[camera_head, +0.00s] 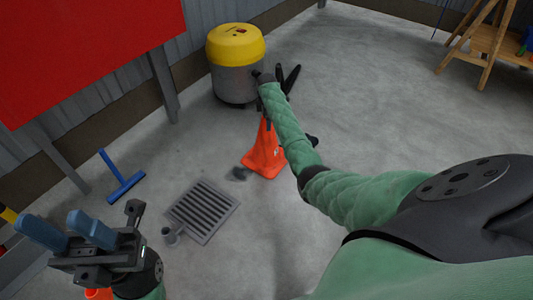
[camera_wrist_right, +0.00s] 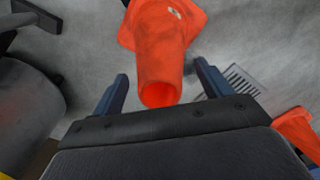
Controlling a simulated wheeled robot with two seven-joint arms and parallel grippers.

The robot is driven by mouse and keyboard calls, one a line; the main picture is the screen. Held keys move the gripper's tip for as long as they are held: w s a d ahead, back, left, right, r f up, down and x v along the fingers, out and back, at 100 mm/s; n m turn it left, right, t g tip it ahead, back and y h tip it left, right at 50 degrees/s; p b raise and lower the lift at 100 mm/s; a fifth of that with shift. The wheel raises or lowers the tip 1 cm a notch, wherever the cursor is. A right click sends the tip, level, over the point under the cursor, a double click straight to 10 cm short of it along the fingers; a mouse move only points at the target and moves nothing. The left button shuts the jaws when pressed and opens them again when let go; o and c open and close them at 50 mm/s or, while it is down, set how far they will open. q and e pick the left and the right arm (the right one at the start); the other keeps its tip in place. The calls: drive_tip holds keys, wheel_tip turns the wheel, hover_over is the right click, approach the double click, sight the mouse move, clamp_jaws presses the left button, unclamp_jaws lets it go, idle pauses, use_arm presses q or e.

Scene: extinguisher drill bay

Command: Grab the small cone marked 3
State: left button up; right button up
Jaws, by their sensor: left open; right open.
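An orange cone (camera_head: 263,158) stands on the floor in the middle of the head view, partly hidden by my right arm. A small pale mark on it is too small to read. In the right wrist view the cone (camera_wrist_right: 165,45) has its narrow end toward my right gripper (camera_wrist_right: 161,75), between the two open blue fingers, with gaps on both sides. A second orange cone (camera_wrist_right: 300,132) shows at the right edge there. An orange piece (camera_head: 98,294) also shows below my left gripper (camera_head: 60,225), which is open and empty at the lower left.
A grey drum with a yellow lid (camera_head: 236,45) stands behind the cone. A floor drain grate (camera_head: 203,210) and a blue squeegee-like tool (camera_head: 122,180) lie left. A red board (camera_head: 90,45) stands by the wall. A wooden stand (camera_head: 485,45) is far right.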

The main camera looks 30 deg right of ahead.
drive_tip(key=c, duration=1.5)
drive_tip(key=shift+r, duration=0.1)
